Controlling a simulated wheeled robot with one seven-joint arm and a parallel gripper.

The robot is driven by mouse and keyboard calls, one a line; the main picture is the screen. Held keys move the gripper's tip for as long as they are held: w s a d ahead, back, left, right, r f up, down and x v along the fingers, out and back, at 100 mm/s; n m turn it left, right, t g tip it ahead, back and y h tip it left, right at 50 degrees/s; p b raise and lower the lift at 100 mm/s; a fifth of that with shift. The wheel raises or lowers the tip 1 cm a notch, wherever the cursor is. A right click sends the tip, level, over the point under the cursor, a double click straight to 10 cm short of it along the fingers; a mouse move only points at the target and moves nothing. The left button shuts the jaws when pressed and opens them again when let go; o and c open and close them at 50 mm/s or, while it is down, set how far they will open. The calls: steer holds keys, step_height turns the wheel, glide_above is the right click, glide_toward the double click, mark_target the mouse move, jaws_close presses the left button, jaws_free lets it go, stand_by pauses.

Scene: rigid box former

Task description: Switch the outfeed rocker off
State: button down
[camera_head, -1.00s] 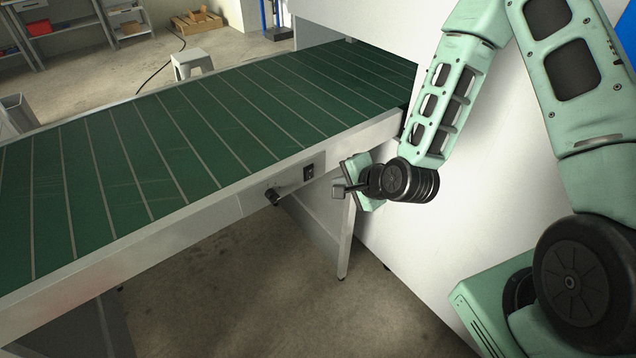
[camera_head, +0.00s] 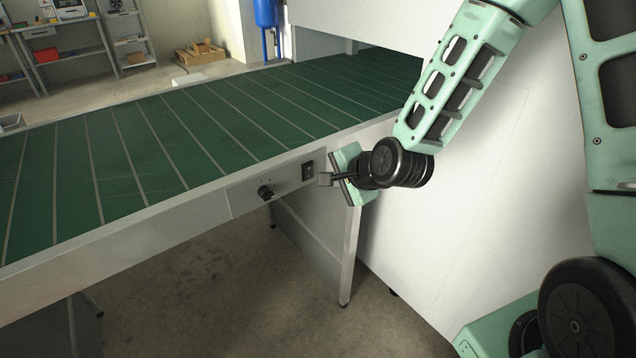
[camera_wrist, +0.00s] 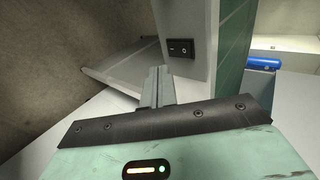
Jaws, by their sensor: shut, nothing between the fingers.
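The outfeed rocker (camera_head: 307,171) is a small black switch on the grey side panel of the conveyor, near its right end. In the wrist view the rocker (camera_wrist: 181,47) shows face on, with a line mark on its left and a round mark on its right. Which side is pressed in, I cannot tell. My gripper (camera_head: 325,179) is shut and empty, just right of the rocker and slightly below it.
The green conveyor belt (camera_head: 150,150) runs above the panel. A white machine wall (camera_head: 440,230) stands to the right. Below the panel is a leg plate (camera_head: 325,235) and open floor.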

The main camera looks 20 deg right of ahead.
mark_target(309, 165)
steer(key=shift+w+a+f+p, duration=0.15)
steer(key=shift+w+a, duration=0.1)
steer(key=shift+w, duration=0.55)
steer(key=shift+w+a+p, duration=0.1)
steer(key=shift+w+a, duration=0.15)
steer(key=shift+w, duration=0.5)
steer(key=shift+w+a+f+p, duration=0.15)
steer(key=shift+w+a, duration=0.1)
steer(key=shift+w, duration=0.55)
steer(key=shift+r, duration=0.1)
steer(key=shift+w+a+r, duration=0.1)
steer(key=shift+w+r, duration=0.05)
steer(key=shift+w, duration=0.15)
steer(key=shift+r+p, duration=0.75)
steer(key=shift+r, duration=0.05)
steer(key=shift+s, duration=0.1)
